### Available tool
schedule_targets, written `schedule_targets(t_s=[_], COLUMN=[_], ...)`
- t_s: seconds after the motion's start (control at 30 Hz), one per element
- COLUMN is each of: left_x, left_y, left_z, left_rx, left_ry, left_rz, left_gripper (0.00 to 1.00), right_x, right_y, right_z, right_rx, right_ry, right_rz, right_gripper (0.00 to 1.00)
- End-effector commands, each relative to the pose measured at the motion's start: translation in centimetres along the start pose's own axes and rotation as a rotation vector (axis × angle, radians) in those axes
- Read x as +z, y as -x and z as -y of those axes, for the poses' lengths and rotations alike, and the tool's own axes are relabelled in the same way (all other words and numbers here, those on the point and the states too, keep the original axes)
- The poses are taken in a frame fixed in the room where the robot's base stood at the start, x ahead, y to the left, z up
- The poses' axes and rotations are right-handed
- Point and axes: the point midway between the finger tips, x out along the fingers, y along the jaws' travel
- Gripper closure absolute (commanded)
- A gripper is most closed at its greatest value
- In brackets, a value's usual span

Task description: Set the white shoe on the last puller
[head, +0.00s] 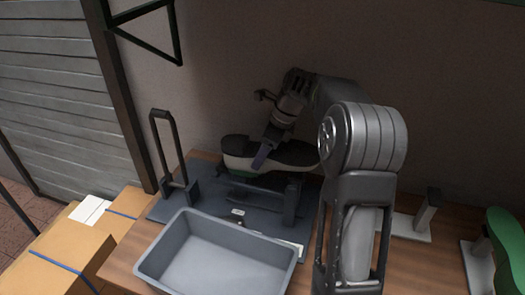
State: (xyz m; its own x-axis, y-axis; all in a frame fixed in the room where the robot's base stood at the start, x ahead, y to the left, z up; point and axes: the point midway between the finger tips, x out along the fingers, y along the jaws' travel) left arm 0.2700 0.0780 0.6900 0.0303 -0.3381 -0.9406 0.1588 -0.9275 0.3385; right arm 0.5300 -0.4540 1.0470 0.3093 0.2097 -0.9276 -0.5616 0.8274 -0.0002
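The white shoe (238,161), with black parts and some green showing under its left end, lies sideways over the last puller (185,208). The puller is a dark base plate with a tall looped lever at its left and low brackets. My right gripper (262,158) reaches down to the middle of the shoe, with one purplish finger in front of its side. The other finger is hidden, so whether it is shut on the shoe is unclear. Whether the shoe rests on the puller or hangs just above it is also unclear. My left gripper is out of view.
An empty grey bin (215,262) stands in front of the puller. A green last (505,240) is on a stand at the right edge, beside an empty white-based stand (412,228). Cardboard boxes (65,250) are at the left. A wall is close behind.

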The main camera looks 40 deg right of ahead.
Motion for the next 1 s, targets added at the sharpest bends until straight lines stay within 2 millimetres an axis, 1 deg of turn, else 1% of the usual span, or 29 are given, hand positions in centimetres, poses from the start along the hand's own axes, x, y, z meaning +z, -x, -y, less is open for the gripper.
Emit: schedule_targets(t_s=[0.47,0.5,0.8,0.97,1.0], left_x=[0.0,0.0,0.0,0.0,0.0], left_y=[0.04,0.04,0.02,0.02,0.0], left_z=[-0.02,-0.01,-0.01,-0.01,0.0], left_rx=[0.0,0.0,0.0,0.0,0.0], left_ry=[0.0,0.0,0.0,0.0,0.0], left_rz=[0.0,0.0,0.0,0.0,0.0], left_gripper=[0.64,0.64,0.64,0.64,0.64], right_x=[0.06,0.06,-0.03,-0.05,-0.12], right_y=[-0.04,-0.04,-0.14,-0.18,-0.26], right_z=[0.08,0.08,0.04,0.03,0.0], right_rx=[-0.004,-0.004,-0.002,-0.002,0.0], right_ry=[0.001,0.001,0.001,0.001,0.0], right_rz=[0.004,0.004,0.002,0.001,0.0], right_gripper=[1.0,0.32,0.08,0.08,0.06])
